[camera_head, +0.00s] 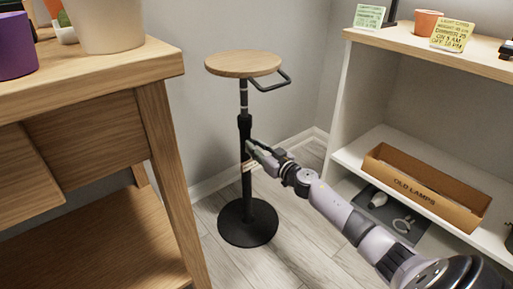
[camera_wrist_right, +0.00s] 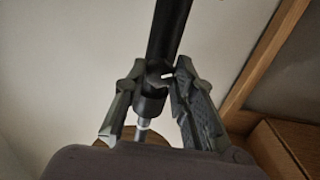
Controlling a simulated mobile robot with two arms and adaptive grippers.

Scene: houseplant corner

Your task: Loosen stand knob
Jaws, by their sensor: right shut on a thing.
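The plant stand has a round wooden top (camera_head: 243,64), a black post (camera_head: 245,128) with a thicker sleeve, and a round black base (camera_head: 248,223). It stands upright on the floor. My right gripper (camera_head: 254,154) reaches in from the lower right to the post, at the lower part of the sleeve. In the wrist view, my right gripper (camera_wrist_right: 160,72) has a finger on each side of the post (camera_wrist_right: 168,28), near the sleeve's end. It is shut on the stand knob, which the fingers mostly hide. My left gripper is not in view.
A wooden table (camera_head: 95,66) with pots stands close on the left. At the right, a shelf unit (camera_head: 345,95) holds an "OLD LAMPS" box (camera_head: 425,190), a grey tray with small items, and a terracotta pot (camera_head: 427,22) on top. A black handle (camera_head: 283,80) juts from the stand's top.

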